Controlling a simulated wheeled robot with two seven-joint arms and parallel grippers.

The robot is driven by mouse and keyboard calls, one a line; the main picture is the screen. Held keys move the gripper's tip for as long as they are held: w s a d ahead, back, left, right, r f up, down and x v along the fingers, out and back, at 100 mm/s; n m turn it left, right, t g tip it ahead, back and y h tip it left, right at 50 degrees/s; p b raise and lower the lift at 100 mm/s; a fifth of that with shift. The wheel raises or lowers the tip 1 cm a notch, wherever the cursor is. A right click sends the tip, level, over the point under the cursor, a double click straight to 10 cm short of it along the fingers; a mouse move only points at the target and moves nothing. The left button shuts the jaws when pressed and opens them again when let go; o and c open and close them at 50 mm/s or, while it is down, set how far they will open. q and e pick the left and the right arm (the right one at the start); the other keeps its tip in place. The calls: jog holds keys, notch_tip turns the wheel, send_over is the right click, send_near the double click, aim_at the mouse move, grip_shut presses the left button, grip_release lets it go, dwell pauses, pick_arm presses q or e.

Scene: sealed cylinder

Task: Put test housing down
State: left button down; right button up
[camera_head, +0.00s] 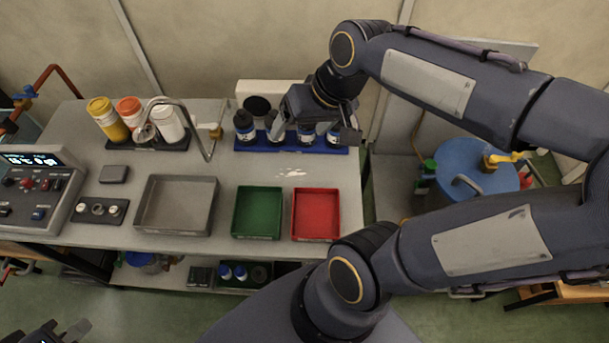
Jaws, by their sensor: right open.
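A blue rack (290,148) stands at the back right of the bench. Several dark cylinders with pale labels stand in a row at it, and one (244,126) is clear at the left end. I cannot tell which one is the test housing. My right gripper (316,132) is open above the right part of the rack, over the cylinders there. Its fingers and wrist partly hide them, and I cannot tell if it touches any. My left gripper (62,333) is at the bottom left corner, away from the bench and partly cut off; its jaw state is unclear.
A grey tray (144,211), a green tray (236,220) and a red tray (297,222) lie along the front of the bench (230,175). A control box (42,200) is at left, a blue drum (465,160) at right.

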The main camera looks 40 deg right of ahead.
jog(key=s+a+f+n+t+y, duration=0.1)
jog(key=s+a+f, duration=0.1)
jog(key=s+a, duration=0.3)
jog(key=s, duration=0.3)
jog(key=shift+a+f+n, duration=0.35)
jog(key=shift+a+n, duration=0.05)
notch_tip(320, 180, down, 5)
jog(key=b, duration=0.5)
